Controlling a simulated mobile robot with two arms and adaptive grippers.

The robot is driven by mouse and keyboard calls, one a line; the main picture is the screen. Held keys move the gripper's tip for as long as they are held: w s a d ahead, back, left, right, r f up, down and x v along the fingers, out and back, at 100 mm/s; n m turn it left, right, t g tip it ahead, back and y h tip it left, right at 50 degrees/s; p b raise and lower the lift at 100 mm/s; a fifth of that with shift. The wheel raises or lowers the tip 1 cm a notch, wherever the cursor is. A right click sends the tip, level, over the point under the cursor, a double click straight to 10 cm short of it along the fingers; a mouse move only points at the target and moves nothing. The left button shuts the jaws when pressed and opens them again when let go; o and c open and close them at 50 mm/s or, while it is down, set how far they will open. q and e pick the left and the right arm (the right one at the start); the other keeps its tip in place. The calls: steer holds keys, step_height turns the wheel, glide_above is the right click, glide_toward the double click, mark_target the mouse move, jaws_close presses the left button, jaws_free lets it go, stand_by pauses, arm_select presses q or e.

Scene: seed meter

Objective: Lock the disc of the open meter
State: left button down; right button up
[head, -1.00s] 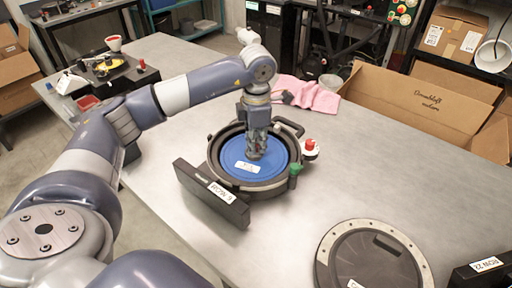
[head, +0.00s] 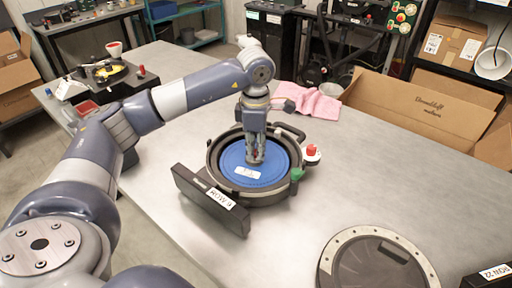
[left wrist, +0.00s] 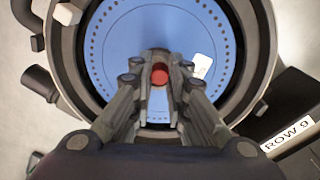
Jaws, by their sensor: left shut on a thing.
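The open meter (head: 214,165) is a round black housing on the grey table, with a black block labelled ROW 9 (head: 210,200) at its front. A blue disc (head: 232,172) with a ring of small holes and a white label lies in it. My left gripper (head: 255,160) points down over the disc's middle. In the left wrist view its fingers (left wrist: 160,72) are closed around a small red part (left wrist: 160,74) at the centre of the blue disc (left wrist: 110,50). The fingers hide most of the hub. My right gripper is not in view.
A red knob (head: 311,150) on a white base and a green knob (head: 296,174) sit at the housing's right. A pink cloth (head: 318,104) and a cardboard box (head: 420,110) lie behind. Another round black meter part (head: 345,265) lies at the front right. Table between is clear.

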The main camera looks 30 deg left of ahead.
mark_target(256, 153)
arm_select(q)
steer(key=c, duration=1.5)
jaws_free()
steer(key=shift+r, duration=0.1)
steer(key=r, duration=1.2)
steer(key=shift+s+d, duration=0.15)
steer(key=shift+s, duration=0.1)
